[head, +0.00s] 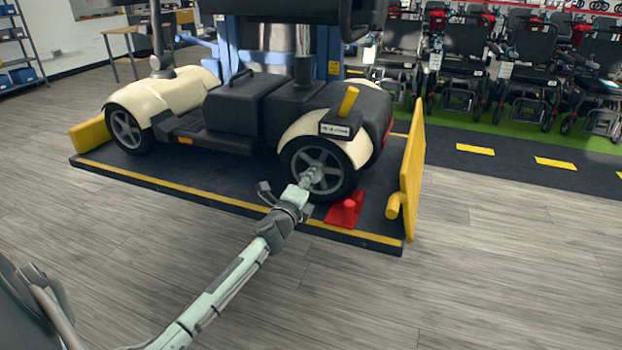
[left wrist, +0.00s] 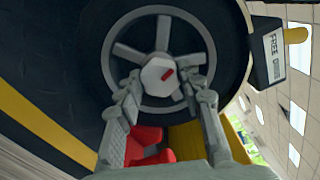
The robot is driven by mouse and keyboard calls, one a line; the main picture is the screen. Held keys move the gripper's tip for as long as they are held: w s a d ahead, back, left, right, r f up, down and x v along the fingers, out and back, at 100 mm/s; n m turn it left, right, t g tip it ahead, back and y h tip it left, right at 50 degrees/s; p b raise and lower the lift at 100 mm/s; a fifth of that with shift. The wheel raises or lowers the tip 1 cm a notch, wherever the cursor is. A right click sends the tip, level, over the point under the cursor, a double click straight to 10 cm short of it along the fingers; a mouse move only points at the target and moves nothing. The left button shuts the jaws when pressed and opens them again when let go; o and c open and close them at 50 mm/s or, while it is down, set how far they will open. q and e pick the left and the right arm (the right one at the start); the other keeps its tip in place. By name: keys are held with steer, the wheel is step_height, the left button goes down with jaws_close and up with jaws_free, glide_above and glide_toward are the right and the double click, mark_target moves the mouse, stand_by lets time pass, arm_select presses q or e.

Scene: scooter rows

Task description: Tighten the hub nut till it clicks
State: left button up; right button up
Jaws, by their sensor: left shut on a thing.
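A scooter with cream fenders (head: 180,92) stands on a dark platform (head: 220,190). Its near right wheel (head: 290,158) faces me, with a grey spoked rim. In the head view the gripper hides the nut. My right gripper is in neither view.
A red chock (head: 345,209) sits by the wheel, below and right of my gripper. A raised yellow panel (head: 412,165) edges the platform's right end. A yellow lever (head: 348,101) sticks up above the fender. Grey floor in front is clear.

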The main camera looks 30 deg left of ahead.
arm_select(q)
steer(key=o, duration=1.2)
steer(key=shift+c, duration=0.2)
steer(key=shift+s, duration=0.15)
steer(key=v, duration=1.1)
steer(key=shift+s, duration=0.35)
steer(key=shift+d, duration=0.1)
steer(key=s+d+f+n+g, duration=0.2)
steer(key=s+f+n+g, duration=0.2)
steer(key=s+f+n, duration=0.3)
steer(key=s+d+f+n+g, duration=0.1)
steer(key=s+f+n+g, duration=0.35)
steer(key=f, duration=0.55)
steer(key=s+d+f+n+g+h, duration=0.1)
steer(key=s+d+f+n+g, duration=0.1)
steer(key=s+d+f, duration=0.2)
steer(key=s+d+f+n+g+h, duration=0.1)
steer(key=s+d+f+n+g, duration=0.2)
steer(key=s, duration=0.6)
steer(key=d+f, duration=0.2)
steer(key=d, duration=0.1)
steer(key=shift+s+d+n+g+h, duration=0.15)
steer(key=shift+s+n+g+h, duration=0.2)
steer(key=shift+h, duration=0.05)
